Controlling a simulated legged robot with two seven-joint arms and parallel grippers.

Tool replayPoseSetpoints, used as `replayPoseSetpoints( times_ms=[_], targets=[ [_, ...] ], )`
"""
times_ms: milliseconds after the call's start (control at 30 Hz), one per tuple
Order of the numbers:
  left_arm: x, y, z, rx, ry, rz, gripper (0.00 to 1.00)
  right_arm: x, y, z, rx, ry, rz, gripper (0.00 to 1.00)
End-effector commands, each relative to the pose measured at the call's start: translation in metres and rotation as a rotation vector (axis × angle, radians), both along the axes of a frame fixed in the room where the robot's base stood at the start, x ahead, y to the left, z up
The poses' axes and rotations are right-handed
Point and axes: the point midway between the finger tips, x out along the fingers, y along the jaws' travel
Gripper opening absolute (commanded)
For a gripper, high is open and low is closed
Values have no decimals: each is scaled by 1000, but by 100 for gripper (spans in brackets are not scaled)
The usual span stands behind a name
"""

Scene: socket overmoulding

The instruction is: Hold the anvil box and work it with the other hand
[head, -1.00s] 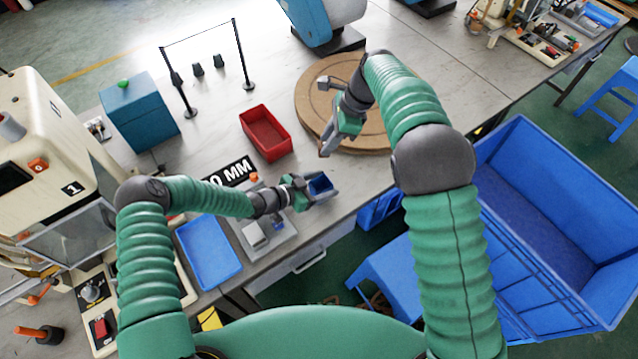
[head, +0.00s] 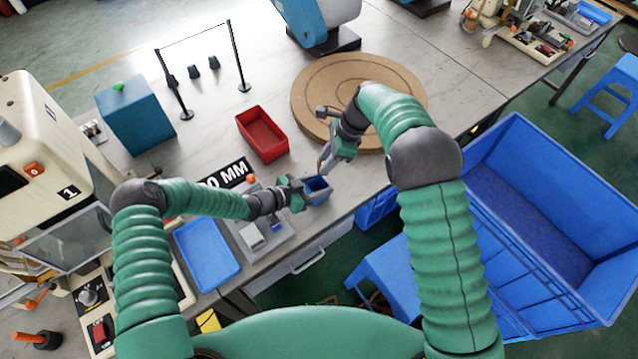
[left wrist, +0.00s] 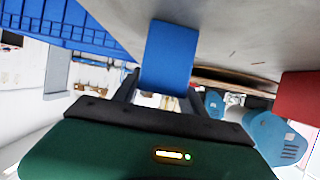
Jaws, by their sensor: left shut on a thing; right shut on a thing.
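The anvil box is a small blue open-topped box (head: 318,189) near the table's front edge in the head view. My left gripper (head: 304,194) is shut on it from the left. In the left wrist view the blue box (left wrist: 168,58) shows between the two dark fingers (left wrist: 160,92). My right gripper (head: 323,162) is just above and behind the box, with its fingers pointing down towards it. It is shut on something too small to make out. I cannot tell whether it touches the box.
A red bin (head: 262,136) and a round wooden board (head: 402,95) lie behind the grippers. A blue tray (head: 208,253) and a grey fixture (head: 270,245) are at front left. A large blue crate (head: 560,130) stands off the table at right.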

Motion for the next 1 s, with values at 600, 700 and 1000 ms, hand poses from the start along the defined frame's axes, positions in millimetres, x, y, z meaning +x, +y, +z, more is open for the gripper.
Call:
replayPoseSetpoints(
  times_ms=[600, 700, 1000],
  targets=[
    [0, 0, -1, 0, 1, 0, 9, 1, 0, -28, 1, -1, 1, 37],
    [0, 0, -1, 0, 1, 0, 8, 0, 0, -28, 1, -1, 1, 50],
    [0, 0, 0, 1, 0, 1, 9, 0, 0, -28, 0, 0, 0, 52]
  ],
)
